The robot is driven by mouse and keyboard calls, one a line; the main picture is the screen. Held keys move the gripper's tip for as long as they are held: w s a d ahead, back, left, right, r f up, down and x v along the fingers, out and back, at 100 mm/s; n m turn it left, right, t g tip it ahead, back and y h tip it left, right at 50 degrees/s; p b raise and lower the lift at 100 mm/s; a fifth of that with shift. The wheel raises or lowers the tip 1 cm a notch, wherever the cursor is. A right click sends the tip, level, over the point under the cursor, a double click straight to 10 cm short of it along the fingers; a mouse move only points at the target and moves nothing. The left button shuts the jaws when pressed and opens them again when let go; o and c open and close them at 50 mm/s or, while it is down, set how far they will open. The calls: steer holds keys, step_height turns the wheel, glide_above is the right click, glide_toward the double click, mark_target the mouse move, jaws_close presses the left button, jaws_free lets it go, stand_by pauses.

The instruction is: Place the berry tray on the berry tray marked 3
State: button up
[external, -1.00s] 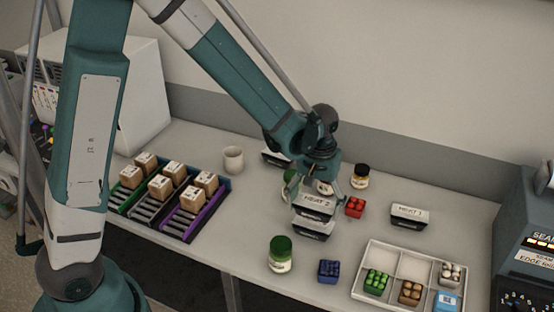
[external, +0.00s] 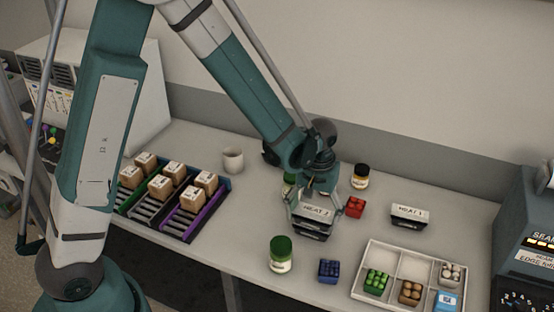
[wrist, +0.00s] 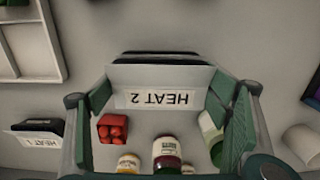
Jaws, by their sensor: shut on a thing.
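My gripper (external: 312,222) is shut on a black tray with a white label reading HEAT 2 (external: 317,211). In the wrist view the label of this tray (wrist: 165,97) shows upside down between the two green fingers. The held tray is level and sits directly over another black tray (external: 309,236); the two look touching or nearly so. The lower tray's label is hidden, so I cannot read a 3 on it. Another tray, labelled HEAT 1 (external: 409,216), stands apart to the right.
A red punnet (external: 355,207) stands close to the right of the stack. A green-lidded jar (external: 280,254) and a blue punnet (external: 328,271) stand in front. A dark-lidded jar (external: 361,176) is behind. A divided white tray (external: 393,262) holds several punnets at the right.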

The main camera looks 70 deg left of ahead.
mark_target(314, 214)
steer(key=shift+f, duration=0.1)
steer(key=o, duration=0.9)
steer(key=shift+o, duration=0.2)
steer(key=shift+r, duration=0.2)
step_height(314, 214, up, 12)
stand_by(0.5)
stand_by(0.6)
